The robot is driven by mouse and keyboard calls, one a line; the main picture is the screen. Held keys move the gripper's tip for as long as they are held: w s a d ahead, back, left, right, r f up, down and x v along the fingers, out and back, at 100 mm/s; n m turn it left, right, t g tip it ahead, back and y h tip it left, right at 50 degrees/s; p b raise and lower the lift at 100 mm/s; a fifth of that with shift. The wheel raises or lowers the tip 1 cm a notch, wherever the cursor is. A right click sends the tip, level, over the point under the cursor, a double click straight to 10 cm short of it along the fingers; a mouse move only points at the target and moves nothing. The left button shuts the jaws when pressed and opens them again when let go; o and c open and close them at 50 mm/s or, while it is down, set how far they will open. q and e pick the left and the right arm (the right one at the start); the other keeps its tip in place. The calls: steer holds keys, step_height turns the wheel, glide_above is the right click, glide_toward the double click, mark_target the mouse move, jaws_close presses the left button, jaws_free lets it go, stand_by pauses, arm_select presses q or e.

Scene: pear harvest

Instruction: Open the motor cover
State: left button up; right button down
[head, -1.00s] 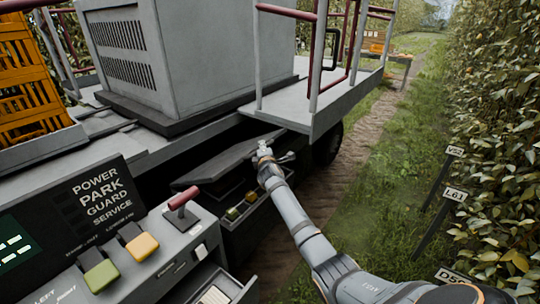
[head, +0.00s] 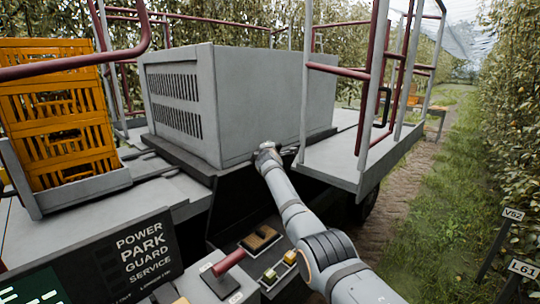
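A large grey louvered housing (head: 265,100), which looks like the motor cover, sits level on its dark base (head: 180,157) on the platform. No gap shows under it. My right gripper (head: 267,150) is at the front lower edge of the housing, with its arm reaching up from the bottom right. The fingers are small and partly hidden by the wrist, so I cannot tell whether they are open or touch the housing. A dark panel (head: 238,198) lies below the housing. My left gripper is not in view.
A control panel (head: 145,250) marked PARK and a red-handled lever (head: 230,261) are at the lower left. Orange crates (head: 62,130) stand at the left. Grey posts and red rails (head: 372,90) flank the right deck. Grass and signs (head: 513,214) lie at the right.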

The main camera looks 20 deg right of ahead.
steer(key=shift+w+a, duration=0.1)
steer(key=shift+w, duration=0.1)
steer(key=c, duration=1.3)
jaws_free()
steer(key=shift+o, duration=0.2)
steer(key=shift+s, duration=0.1)
steer(key=v, duration=1.2)
steer(key=shift+c, duration=0.3)
